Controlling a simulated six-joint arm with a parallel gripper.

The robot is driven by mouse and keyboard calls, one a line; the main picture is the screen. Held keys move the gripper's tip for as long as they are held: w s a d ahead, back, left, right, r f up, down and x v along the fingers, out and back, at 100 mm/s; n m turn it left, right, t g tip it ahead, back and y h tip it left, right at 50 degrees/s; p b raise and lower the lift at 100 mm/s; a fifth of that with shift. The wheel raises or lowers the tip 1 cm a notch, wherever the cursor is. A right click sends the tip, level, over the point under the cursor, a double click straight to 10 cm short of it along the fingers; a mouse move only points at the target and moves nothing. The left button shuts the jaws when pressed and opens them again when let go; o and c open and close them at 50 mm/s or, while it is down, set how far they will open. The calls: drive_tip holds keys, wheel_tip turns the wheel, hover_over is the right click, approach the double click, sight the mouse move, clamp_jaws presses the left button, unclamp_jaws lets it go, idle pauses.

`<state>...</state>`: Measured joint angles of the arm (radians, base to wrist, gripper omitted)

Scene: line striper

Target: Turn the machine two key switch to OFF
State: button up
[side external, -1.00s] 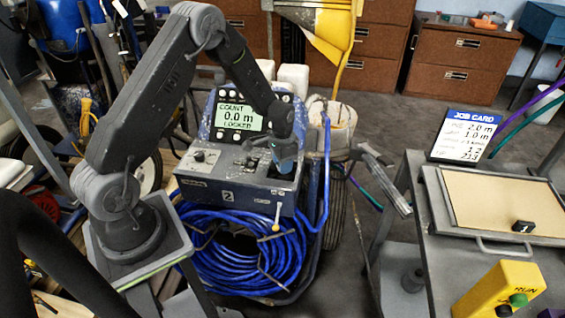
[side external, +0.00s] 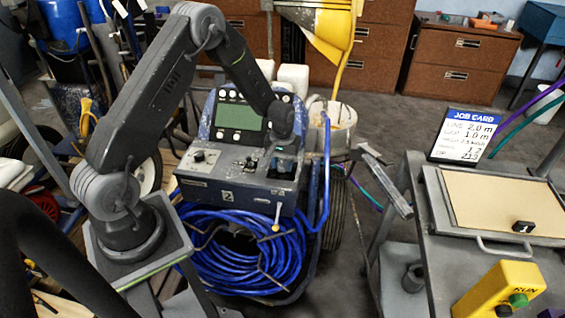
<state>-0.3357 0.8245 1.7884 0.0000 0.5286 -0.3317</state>
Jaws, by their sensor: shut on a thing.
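Machine two (side external: 228,195) is the dark blue console marked 2, in the middle of the side external view. Its display (side external: 238,116) is blank, with no text lit. My gripper (side external: 284,166) points down at the right part of the control panel and is shut on the key switch there. The key itself is mostly hidden by the fingers, so its exact angle cannot be read.
A knob (side external: 200,156) sits at the panel's left and small controls (side external: 247,163) in its middle. Coiled blue hose (side external: 245,250) hangs below. A bench with a job card (side external: 464,134) and a yellow RUN box (side external: 498,290) stands at right.

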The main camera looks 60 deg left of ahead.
sight(282, 164)
drive_tip(key=shift+n, duration=0.6)
drive_tip(key=o, duration=0.9)
wheel_tip(282, 164, up, 14)
drive_tip(key=shift+f, duration=0.1)
idle(0.4)
